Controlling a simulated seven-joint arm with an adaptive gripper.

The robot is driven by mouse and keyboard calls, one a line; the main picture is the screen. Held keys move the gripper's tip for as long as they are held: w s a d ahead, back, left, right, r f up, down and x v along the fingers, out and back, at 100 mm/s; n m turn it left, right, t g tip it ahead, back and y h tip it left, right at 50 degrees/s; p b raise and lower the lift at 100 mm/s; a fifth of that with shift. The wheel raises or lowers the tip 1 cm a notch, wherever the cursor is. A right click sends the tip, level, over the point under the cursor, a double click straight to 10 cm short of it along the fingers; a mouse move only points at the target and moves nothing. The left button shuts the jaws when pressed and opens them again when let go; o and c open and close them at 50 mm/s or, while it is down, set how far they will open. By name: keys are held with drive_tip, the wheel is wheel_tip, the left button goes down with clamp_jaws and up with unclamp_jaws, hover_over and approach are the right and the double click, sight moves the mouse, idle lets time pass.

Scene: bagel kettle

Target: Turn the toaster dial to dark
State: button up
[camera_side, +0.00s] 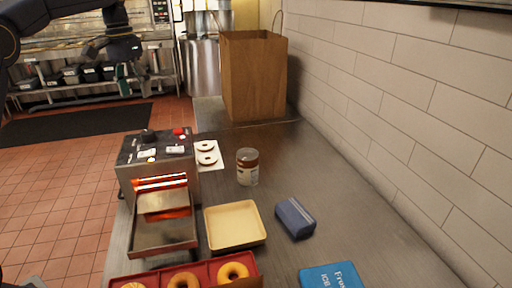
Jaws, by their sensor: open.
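The toaster (128,178) stands on the left side of the steel counter, its heating slots glowing orange. On its top panel are a black dial (148,136), a red knob (179,132) and small white labels. The dial's setting is too small to read. My gripper (120,56) is open at the upper left, raised above and apart from the toaster.
A beige tray (236,226) sits right of the toaster's metal chute (163,237). A red box (212,270) of bagels is in front. A jar (247,167), a dark blue block (295,218), a blue box (331,277) and a paper bag (254,75) stand on the counter. A tiled wall bounds the right.

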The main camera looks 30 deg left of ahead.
wheel_tip(320, 180, up, 4)
drive_tip(key=m+y, duration=0.1)
drive_tip(key=m, duration=0.4)
hover_over(148, 132)
drive_tip(key=shift+m+y, duration=0.3)
wheel_tip(148, 132, down, 16)
drive_tip(key=shift+a, duration=0.1)
